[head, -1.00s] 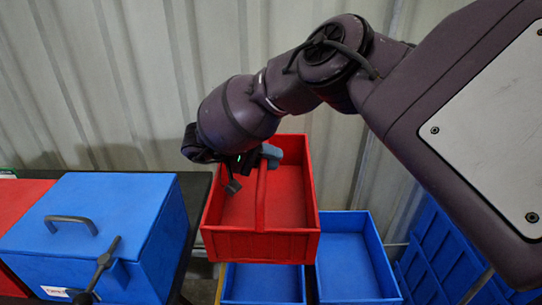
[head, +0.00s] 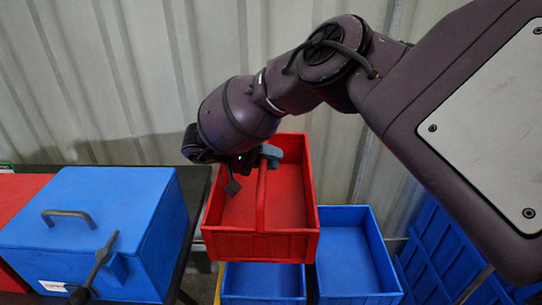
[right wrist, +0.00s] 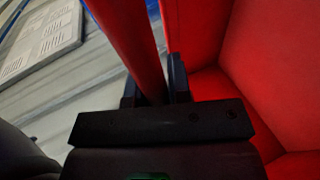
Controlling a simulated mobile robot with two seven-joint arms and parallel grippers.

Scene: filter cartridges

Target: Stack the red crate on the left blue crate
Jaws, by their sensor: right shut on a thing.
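The red crate (head: 285,205) is an open box with a raised bar handle across its middle. My right gripper (head: 252,172) is shut on that handle, and the right wrist view shows the red handle (right wrist: 137,45) between its fingers (right wrist: 155,85). The crate appears above the left blue crate (head: 263,281) in the head view and hides its back part. I cannot tell how large the gap between them is. The right blue crate (head: 355,255) stands beside it, open and empty where it shows. My left gripper is not in view.
A blue lidded box (head: 95,235) with a dark handle and a lever stands at the left on a dark table (head: 195,195). A red box (head: 18,195) is beside it. A corrugated wall (head: 130,80) rises behind. More blue crates (head: 440,240) show at the right.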

